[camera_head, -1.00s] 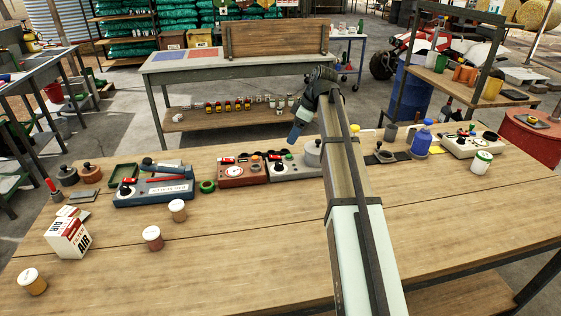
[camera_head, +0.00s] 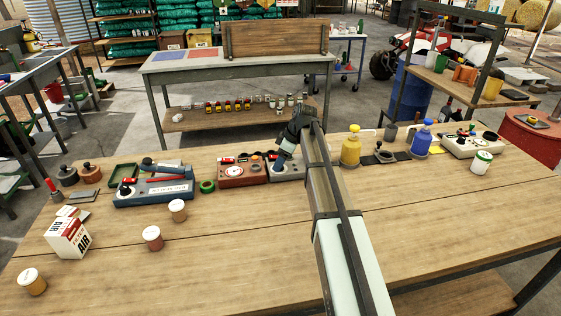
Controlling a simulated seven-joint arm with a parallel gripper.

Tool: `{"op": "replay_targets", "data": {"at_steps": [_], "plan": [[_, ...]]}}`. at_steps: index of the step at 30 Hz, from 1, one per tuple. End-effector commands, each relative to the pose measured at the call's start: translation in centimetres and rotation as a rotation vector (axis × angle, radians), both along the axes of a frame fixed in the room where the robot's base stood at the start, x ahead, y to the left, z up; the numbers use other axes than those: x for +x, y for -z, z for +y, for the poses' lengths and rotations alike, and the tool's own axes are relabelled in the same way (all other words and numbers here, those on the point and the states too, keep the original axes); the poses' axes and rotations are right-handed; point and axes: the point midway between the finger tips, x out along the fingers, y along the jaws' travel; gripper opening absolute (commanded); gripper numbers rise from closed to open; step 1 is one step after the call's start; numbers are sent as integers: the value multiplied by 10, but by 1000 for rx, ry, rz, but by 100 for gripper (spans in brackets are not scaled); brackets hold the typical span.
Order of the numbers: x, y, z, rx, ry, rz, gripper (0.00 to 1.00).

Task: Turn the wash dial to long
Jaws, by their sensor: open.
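A grey control box (camera_head: 288,178) stands on the wooden bench, right beside a red box (camera_head: 236,181) with a round white dial face. Labels are too small to read, so I cannot tell which dial is the wash dial or its setting. My gripper (camera_head: 279,164) points down at the left part of the grey box, over where its dark knob is. The fingers are small and dark here, open, and I cannot tell whether they touch the knob. My arm covers the right end of the grey box.
The front of the bench is mostly clear.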

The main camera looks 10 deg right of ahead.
Motion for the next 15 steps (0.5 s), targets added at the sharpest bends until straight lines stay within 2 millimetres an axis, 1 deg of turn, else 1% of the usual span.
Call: {"op": "replay_targets", "data": {"at_steps": [3, 11, 12, 15], "plan": [[1, 4, 2, 0, 0, 0, 61], [1, 5, 2, 0, 0, 0, 61], [1, 5, 2, 0, 0, 0, 60], [1, 5, 2, 0, 0, 0, 50]]}}
